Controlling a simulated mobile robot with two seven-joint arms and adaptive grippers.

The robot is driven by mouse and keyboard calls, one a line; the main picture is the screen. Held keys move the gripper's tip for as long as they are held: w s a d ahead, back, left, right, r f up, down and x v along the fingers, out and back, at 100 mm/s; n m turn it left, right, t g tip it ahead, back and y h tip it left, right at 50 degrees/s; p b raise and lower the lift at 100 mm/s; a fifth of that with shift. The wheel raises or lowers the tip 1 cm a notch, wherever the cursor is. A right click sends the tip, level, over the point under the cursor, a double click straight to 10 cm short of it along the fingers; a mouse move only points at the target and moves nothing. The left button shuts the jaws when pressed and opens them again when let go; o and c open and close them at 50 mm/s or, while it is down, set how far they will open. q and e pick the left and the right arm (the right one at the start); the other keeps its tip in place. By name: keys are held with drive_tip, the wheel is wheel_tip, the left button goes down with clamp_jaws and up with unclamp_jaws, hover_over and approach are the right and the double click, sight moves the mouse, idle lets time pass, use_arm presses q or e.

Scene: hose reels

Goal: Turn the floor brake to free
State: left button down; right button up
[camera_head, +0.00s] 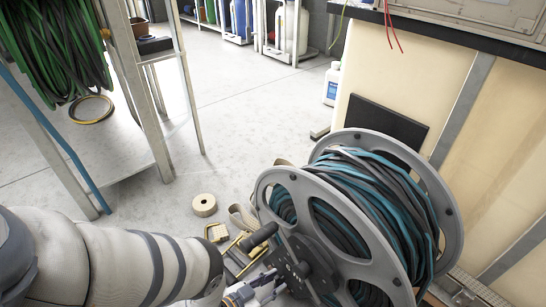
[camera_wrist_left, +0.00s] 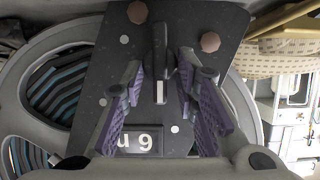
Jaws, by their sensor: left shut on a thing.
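The hose reel (camera_head: 345,225) stands on the floor at the right in the head view, with grey flanges and dark and teal hose. Its dark hub plate (camera_head: 303,268) faces my left arm. In the wrist view this plate (camera_wrist_left: 88,88) carries bolts, pale dots and a white label. The brake lever (camera_wrist_left: 160,62), dark with a white mark, points toward the label. My left gripper (camera_head: 268,292) is at the hub; in the wrist view its purple-padded fingers (camera_wrist_left: 160,103) are shut on the lever from both sides. The exact contact is partly hidden. My right gripper is out of view.
A black crank handle (camera_head: 259,236) sticks out beside the hub. A tape roll (camera_head: 204,205) and yellow items (camera_head: 217,232) lie on the floor nearby. A metal rack (camera_head: 150,100) with green hose stands at the left. The middle floor is clear.

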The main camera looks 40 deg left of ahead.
use_arm(q)
drive_tip(key=shift+w, duration=0.1)
idle(0.4)
drive_tip(key=c, duration=1.3)
unclamp_jaws()
drive_tip(key=v, duration=1.2)
drive_tip(key=shift+a, duration=0.1)
